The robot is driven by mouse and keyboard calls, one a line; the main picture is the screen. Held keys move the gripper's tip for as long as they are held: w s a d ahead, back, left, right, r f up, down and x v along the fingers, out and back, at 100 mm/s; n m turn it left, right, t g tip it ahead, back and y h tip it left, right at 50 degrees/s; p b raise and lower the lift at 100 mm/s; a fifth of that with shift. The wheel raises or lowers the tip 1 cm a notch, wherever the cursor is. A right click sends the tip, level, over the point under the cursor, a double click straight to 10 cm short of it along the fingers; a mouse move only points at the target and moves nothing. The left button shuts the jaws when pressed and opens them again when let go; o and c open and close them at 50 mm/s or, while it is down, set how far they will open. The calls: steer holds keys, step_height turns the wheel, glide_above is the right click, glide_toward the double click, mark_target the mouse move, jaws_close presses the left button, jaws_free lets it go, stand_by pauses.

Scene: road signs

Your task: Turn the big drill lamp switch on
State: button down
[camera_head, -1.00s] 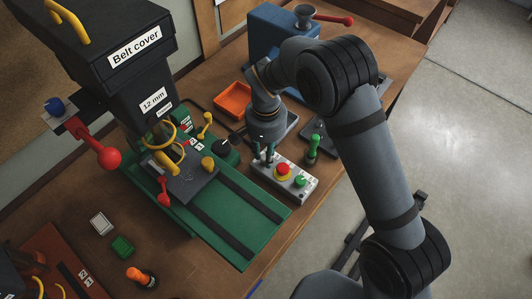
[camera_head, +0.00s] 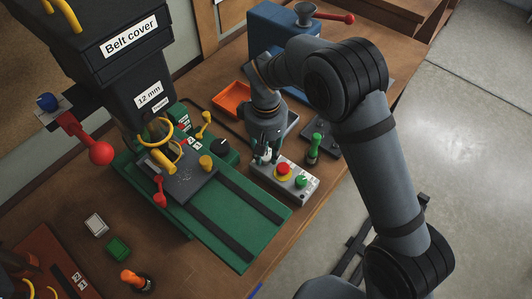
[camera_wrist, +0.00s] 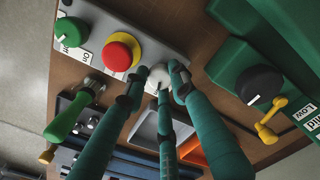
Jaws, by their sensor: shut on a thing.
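A grey control box (camera_head: 297,192) sits on the bench to the right of the big green drill press (camera_head: 240,225). It carries a red button on a yellow ring (camera_head: 283,169), a green knob (camera_head: 301,181) and, at its far end, a small whitish knob (camera_wrist: 159,74). My gripper (camera_head: 265,157) is down at that end of the box. In the wrist view, my gripper's green fingers (camera_wrist: 157,82) are closed around the whitish knob. The fingers hide part of the knob, and its label cannot be read.
A black knob (camera_head: 221,146) on the drill base is close to the left of my gripper. A green-handled lever (camera_head: 314,147) stands close to its right. An orange tray (camera_head: 231,99) and a blue machine (camera_head: 270,38) are behind. Loose blocks lie at the front left.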

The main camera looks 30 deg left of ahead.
mark_target(266, 156)
steer(key=shift+n, duration=1)
steer(key=c, duration=1.4)
jaws_free()
step_height(266, 156, up, 12)
